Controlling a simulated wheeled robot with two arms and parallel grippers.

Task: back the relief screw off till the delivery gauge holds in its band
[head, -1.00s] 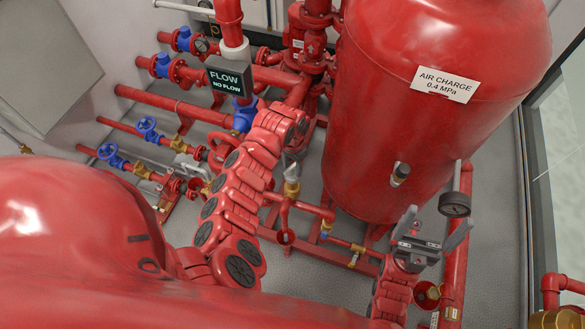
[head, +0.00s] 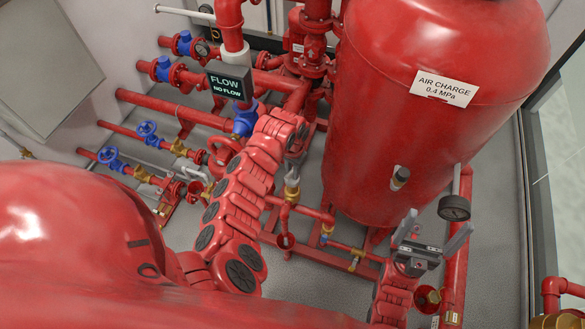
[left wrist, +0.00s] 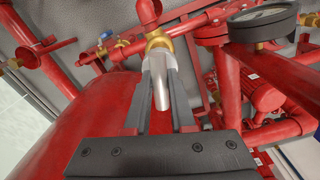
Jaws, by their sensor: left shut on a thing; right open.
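My left gripper (head: 291,178) points down at a brass valve (head: 291,194) on red pipework in the middle of the head view. In the left wrist view its two grey fingers (left wrist: 159,72) are shut on a silver stem, which I take as the relief screw (left wrist: 160,95). The stem joins the brass body (left wrist: 158,42) just beyond the fingertips. A round gauge (left wrist: 262,16) is at the top right there, tilted, its reading not legible. My right gripper (head: 424,236) is open and empty near a dark gauge (head: 454,207). I cannot tell which is the delivery gauge.
A large red tank (head: 440,55) labelled air charge stands right of my left gripper. A flow sign (head: 228,83) hangs left. Blue-handled valves (head: 110,158) line the left pipes. Red pipes crowd both grippers; grey floor (head: 325,275) shows between them.

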